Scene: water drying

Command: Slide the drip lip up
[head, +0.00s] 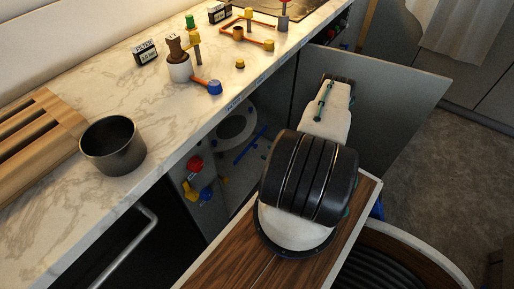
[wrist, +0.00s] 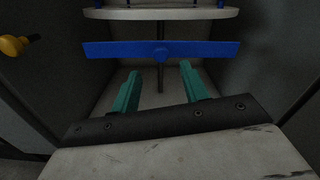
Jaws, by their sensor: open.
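In the wrist view a long blue bar (wrist: 205,49) with a round hub at its middle lies level across a dark upright rod (wrist: 160,78). It is the likeliest drip lip, though no label shows. A white disc (wrist: 160,13) sits above it. In the head view a blue bar (head: 250,146) also shows inside the open cabinet, below a white ring (head: 237,124). My gripper (wrist: 160,68) is open, its two teal fingers apart and empty. In the picture the fingertips are just below the bar, on either side of the rod; I cannot tell the depth gap.
Grey cabinet walls (wrist: 268,60) stand close on both sides. A yellow knob (wrist: 14,46) sticks out at the left. In the head view an open door (head: 400,85) is beyond my arm, and the marble counter (head: 75,200) holds a dark pot (head: 112,150).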

